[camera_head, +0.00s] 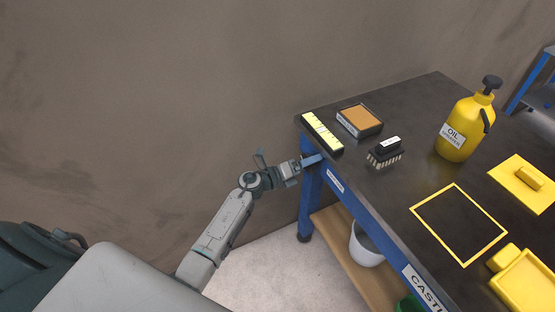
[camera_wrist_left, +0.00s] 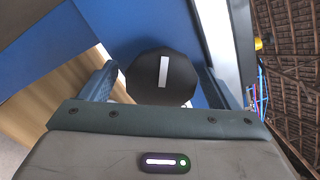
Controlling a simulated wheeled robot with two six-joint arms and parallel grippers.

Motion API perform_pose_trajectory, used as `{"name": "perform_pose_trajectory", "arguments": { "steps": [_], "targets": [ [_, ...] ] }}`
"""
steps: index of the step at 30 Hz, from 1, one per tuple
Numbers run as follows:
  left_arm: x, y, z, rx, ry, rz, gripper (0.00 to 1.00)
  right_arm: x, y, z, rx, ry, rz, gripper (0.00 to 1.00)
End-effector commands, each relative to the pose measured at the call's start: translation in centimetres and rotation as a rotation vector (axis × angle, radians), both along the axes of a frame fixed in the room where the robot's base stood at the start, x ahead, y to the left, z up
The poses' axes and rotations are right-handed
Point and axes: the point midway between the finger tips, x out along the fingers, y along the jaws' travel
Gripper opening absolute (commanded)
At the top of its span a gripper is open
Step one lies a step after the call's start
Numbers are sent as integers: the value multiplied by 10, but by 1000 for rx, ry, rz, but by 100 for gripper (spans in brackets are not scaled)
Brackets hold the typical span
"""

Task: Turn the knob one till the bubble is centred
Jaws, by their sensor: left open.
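My left gripper (camera_head: 312,160) reaches to the blue table leg near the table's left corner. In the left wrist view its two open fingers (camera_wrist_left: 160,85) stand on either side of a black knob (camera_wrist_left: 150,78) with a white stripe. The stripe stands nearly upright in that view. I cannot tell whether the fingers touch the knob. A yellow-green level (camera_head: 322,132) lies along the table's left edge; its bubble is too small to make out. My right gripper is not in view.
The dark table (camera_head: 400,185) carries an orange-topped box (camera_head: 360,121), a black brush (camera_head: 385,153), a yellow oil can (camera_head: 464,127), a yellow square outline (camera_head: 484,203) and yellow trays. A white bucket (camera_head: 364,246) stands on the shelf below. The floor to the left is clear.

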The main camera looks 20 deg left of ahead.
Motion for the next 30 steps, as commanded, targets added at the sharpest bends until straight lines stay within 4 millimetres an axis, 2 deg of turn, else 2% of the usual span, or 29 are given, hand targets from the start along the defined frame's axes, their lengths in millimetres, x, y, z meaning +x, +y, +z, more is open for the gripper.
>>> {"name": "perform_pose_trajectory", "arguments": {
  "steps": [4,8,30],
  "targets": [
    [0,0,-1,23,-21,0,85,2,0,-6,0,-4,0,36],
    [0,0,-4,94,-77,-1,85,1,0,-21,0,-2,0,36],
    [0,0,-6,710,-558,-1,85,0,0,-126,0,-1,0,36]
  ]
}}
